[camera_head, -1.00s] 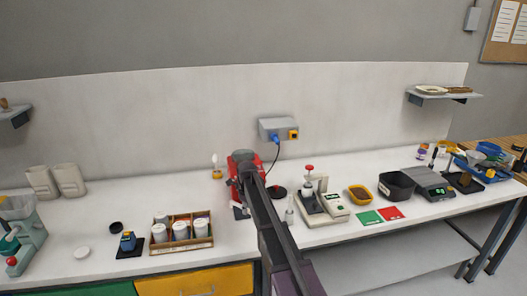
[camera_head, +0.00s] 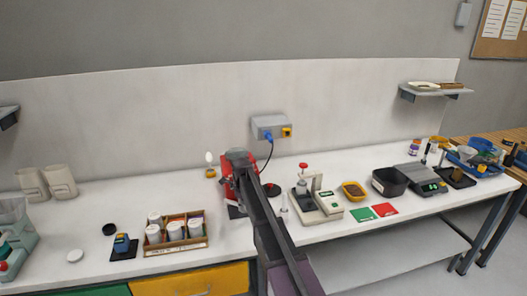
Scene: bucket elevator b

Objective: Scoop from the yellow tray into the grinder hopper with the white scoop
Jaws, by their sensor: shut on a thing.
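The yellow tray (camera_head: 344,193) lies on the bench right of centre, with brown material in it. The red grinder (camera_head: 228,185) stands near the middle of the bench with a grey round top (camera_head: 237,155). My dark arm runs from the bottom edge up across the grinder and covers much of its right side. My gripper's fingers cannot be made out at the arm's far end. I cannot make out the white scoop.
A black bin (camera_head: 391,184) and scale (camera_head: 425,187) stand further right. A wooden box (camera_head: 176,243) of white jars stands left. A blue-plugged cable hangs from the wall socket (camera_head: 270,127).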

